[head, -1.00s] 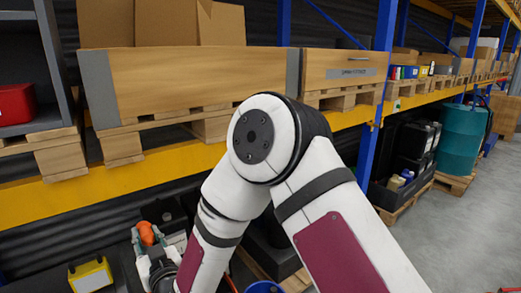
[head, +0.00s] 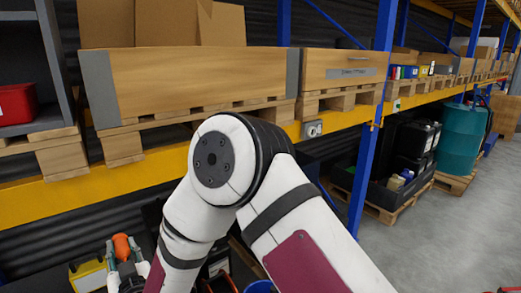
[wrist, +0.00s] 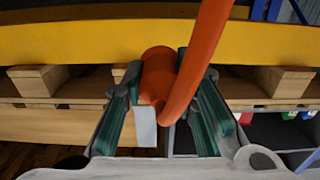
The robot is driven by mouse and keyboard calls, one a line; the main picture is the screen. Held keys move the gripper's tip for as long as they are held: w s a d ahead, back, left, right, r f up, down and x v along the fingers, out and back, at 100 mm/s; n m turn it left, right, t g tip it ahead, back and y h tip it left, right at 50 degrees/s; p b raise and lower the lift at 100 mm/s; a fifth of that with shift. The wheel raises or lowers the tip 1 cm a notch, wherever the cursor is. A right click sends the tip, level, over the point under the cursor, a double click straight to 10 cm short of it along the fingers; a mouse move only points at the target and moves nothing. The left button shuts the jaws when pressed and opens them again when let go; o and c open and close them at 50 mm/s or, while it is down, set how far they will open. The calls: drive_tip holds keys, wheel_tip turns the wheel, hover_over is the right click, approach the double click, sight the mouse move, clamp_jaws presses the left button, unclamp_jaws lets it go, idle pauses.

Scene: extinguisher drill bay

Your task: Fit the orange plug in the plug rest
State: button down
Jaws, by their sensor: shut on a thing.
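The orange plug (wrist: 158,72) is between the green-padded fingers of my gripper (wrist: 160,100) in the wrist view. A thick orange cable (wrist: 202,55) runs from it to the top edge, and a light grey block (wrist: 145,130) shows at its near end. In the head view the plug (head: 122,247) is a small orange shape at the lower left, held in my gripper (head: 124,268) below the yellow shelf beam. A small grey fitting with a round face (head: 312,129) is on that beam, right of my elbow. I cannot tell whether it is the plug rest.
The yellow beam (head: 130,177) carries pallets and large wooden boxes (head: 200,85). A blue upright (head: 372,120) stands right of my arm. A yellow box (head: 88,275) is close left of my gripper. Open floor (head: 440,235) lies to the right, before a teal drum (head: 460,135).

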drive_tip(key=s+a+f, duration=0.1)
drive_tip(key=s+a, duration=0.2)
drive_tip(key=a, duration=0.2)
drive_tip(key=shift+s+f, duration=0.15)
drive_tip(key=shift+s, duration=0.05)
idle(0.5)
drive_tip(key=shift+a, duration=0.15)
drive_tip(key=s+a+f, duration=0.2)
drive_tip(key=s+a, duration=0.3)
drive_tip(key=a, duration=0.3)
drive_tip(key=s+a+f, duration=0.2)
drive_tip(key=s+a, duration=0.3)
drive_tip(key=a, duration=0.3)
drive_tip(key=shift+s+a, duration=0.15)
drive_tip(key=shift+s, duration=0.25)
idle(1.4)
drive_tip(key=s+a+f+b, duration=0.2)
drive_tip(key=s+a, duration=0.3)
drive_tip(key=a, duration=0.2)
drive_tip(key=s+a+f+b, duration=0.1)
drive_tip(key=s+a+b, duration=0.2)
drive_tip(key=a, duration=0.5)
drive_tip(key=shift+s+f+b, duration=0.3)
drive_tip(key=shift+s+f, duration=0.05)
drive_tip(key=shift+s, duration=0.55)
idle(1.1)
